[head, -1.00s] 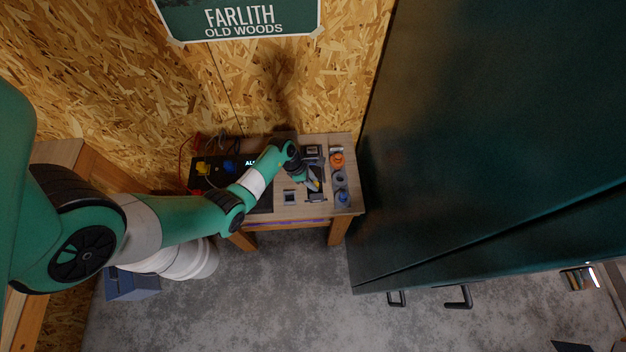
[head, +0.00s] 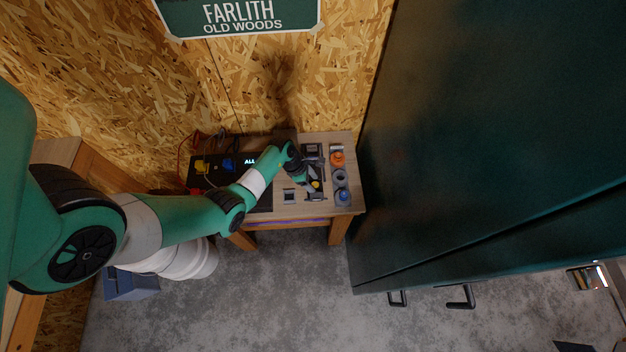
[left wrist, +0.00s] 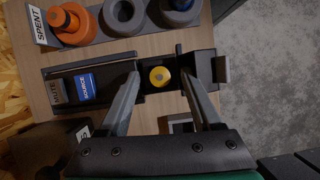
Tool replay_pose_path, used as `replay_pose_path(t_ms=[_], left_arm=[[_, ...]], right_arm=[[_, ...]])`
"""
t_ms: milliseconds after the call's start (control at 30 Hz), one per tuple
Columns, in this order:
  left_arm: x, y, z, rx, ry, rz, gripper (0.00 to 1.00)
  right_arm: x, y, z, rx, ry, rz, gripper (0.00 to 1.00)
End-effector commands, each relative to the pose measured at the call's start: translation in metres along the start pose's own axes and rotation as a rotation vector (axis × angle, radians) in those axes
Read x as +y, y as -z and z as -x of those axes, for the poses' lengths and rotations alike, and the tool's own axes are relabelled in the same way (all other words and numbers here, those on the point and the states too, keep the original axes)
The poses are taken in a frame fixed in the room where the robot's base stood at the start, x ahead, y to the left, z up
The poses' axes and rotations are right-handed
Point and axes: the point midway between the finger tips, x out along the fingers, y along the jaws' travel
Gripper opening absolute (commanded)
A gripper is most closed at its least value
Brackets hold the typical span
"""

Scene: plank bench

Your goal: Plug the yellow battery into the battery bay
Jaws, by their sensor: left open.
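The yellow battery (left wrist: 160,77) shows its round end in the left wrist view, in a black holder (left wrist: 203,68) that looks like the battery bay. It also shows as a yellow spot (head: 316,185) in the head view. How deep it sits is not clear. My left gripper (left wrist: 160,84) is open, with one finger on each side of the battery and visible gaps between. In the head view my left gripper (head: 308,183) reaches down over the bay and partly hides it. My right gripper is not in view.
Beside the bay stand an orange ringed piece (head: 337,160) by a SPENT label, a grey cup (head: 340,177) and a cup with a blue piece (head: 343,196). A black panel with yellow (head: 203,167) and blue (head: 229,165) parts stands left. A tall green cabinet (head: 470,140) borders the bench's right.

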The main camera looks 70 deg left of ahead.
Motion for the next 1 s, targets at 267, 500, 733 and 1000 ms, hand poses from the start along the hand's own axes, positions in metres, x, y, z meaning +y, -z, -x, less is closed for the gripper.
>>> replay_pose_path(t_ms=[267,500,733,1000], left_arm=[[0.0,-0.002,0.025,-0.001,-0.001,0.001,0.66],[0.001,-0.001,0.082,-0.001,-0.003,0.001,0.66],[0.0,0.0,0.114,-0.001,-0.001,0.0,0.66],[0.0,0.0,0.116,0.0,0.0,0.0,0.66]], right_arm=[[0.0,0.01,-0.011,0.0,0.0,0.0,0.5],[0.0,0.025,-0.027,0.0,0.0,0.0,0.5],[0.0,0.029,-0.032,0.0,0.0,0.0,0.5],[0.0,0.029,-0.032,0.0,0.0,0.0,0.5]])
